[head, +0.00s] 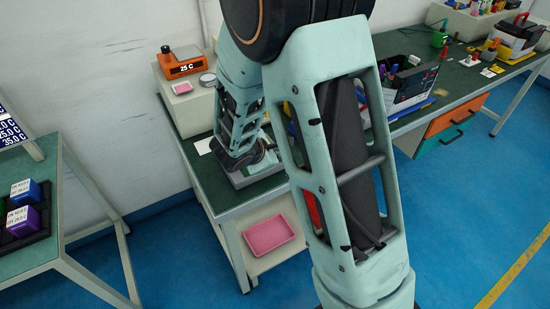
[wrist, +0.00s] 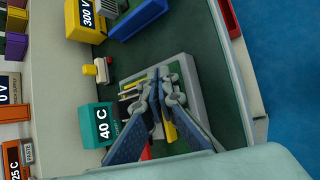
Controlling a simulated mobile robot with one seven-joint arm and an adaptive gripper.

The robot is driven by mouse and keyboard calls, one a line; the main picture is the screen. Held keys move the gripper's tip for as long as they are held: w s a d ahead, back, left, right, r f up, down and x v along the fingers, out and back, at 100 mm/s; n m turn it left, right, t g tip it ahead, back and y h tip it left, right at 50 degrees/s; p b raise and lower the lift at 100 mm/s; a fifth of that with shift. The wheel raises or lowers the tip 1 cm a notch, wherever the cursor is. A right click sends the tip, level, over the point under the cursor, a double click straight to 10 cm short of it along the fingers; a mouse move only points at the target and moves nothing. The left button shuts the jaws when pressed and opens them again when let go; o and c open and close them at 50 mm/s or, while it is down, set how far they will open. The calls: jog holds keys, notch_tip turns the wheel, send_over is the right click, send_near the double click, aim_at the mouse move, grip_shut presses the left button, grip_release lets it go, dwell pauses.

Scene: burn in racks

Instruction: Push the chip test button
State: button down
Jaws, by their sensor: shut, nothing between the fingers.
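A grey test device (wrist: 187,80) lies on the green mat under my gripper in the wrist view. It has a pale frame and a dark green inner area with yellow and red strips near the fingers. In the head view the grey base (head: 248,176) shows partly beneath my arm. My gripper (wrist: 155,84) is shut and empty, its blue fingers over the device. I cannot tell whether the tips touch it. No chip test button can be made out clearly; the fingers cover part of the device. My arm hides the gripper in the head view.
A pink tray (head: 269,235) sits on the lower shelf. Blue floor is open beyond the bench edge.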

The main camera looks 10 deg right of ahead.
jog(key=shift+f, duration=0.15)
dwell(0.4)
jog(key=shift+s+f+b, duration=0.1)
jog(key=shift+f+b, duration=0.2)
jog(key=shift+b, duration=0.5)
jog(key=shift+f, duration=0.3)
jog(key=shift+r, duration=0.1)
jog(key=shift+w+r, duration=0.2)
jog(key=shift+r, duration=0.55)
jog(key=shift+r+p, duration=0.1)
jog(key=shift+p, duration=0.25)
notch_tip(320, 180, up, 6)
jog(key=p, duration=0.4)
